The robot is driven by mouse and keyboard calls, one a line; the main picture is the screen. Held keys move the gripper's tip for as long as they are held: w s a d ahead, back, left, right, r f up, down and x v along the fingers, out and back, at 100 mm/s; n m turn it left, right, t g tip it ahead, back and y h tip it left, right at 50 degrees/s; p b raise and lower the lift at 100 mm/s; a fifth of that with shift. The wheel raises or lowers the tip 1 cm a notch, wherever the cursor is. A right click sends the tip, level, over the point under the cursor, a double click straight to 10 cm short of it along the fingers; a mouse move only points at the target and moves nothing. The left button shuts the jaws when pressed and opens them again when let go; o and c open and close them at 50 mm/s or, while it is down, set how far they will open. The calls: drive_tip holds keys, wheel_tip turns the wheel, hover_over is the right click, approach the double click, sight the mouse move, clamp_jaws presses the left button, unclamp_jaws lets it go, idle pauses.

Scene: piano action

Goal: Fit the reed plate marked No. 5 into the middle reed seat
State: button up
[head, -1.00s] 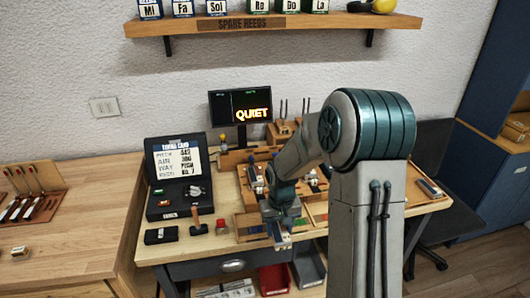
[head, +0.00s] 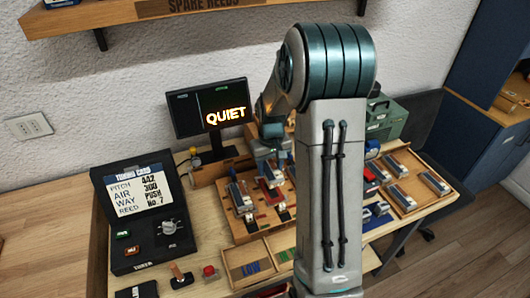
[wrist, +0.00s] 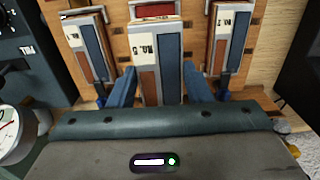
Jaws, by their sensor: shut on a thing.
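My gripper (wrist: 158,74) is shut on the reed plate marked No. 5 (wrist: 158,52), with one blue finger on each side of it. The plate has a cream label, a blue strip and a brown strip. It is in front of the wooden reed board (wrist: 117,42), between two other plates. A reddish seat end (wrist: 155,9) shows just beyond it. I cannot tell whether the plate is in the seat or above it. In the head view my gripper (head: 268,152) is over the back of the board, with its fingertips hard to make out.
A left plate (wrist: 88,45) and a right plate (wrist: 230,40) stand close beside the held one. The tuning card box (head: 145,215) is at left, and the QUIET screen (head: 208,107) is behind. A wooden tray of plates (head: 412,172) is at right.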

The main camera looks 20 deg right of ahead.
drive_tip(key=shift+s+d+f+b, duration=0.1)
drive_tip(key=shift+d+f+b, duration=0.1)
drive_tip(key=shift+f+b, duration=1.95)
drive_tip(key=shift+f, duration=0.85)
drive_tip(key=shift+f+b, duration=0.55)
drive_tip(key=shift+b, duration=0.2)
drive_tip(key=o, duration=1.1)
drive_tip(key=shift+r, duration=0.1)
wheel_tip(320, 180, up, 14)
drive_tip(key=shift+f+b, duration=0.15)
drive_tip(key=shift+b, duration=0.4)
drive_tip(key=shift+s, duration=0.1)
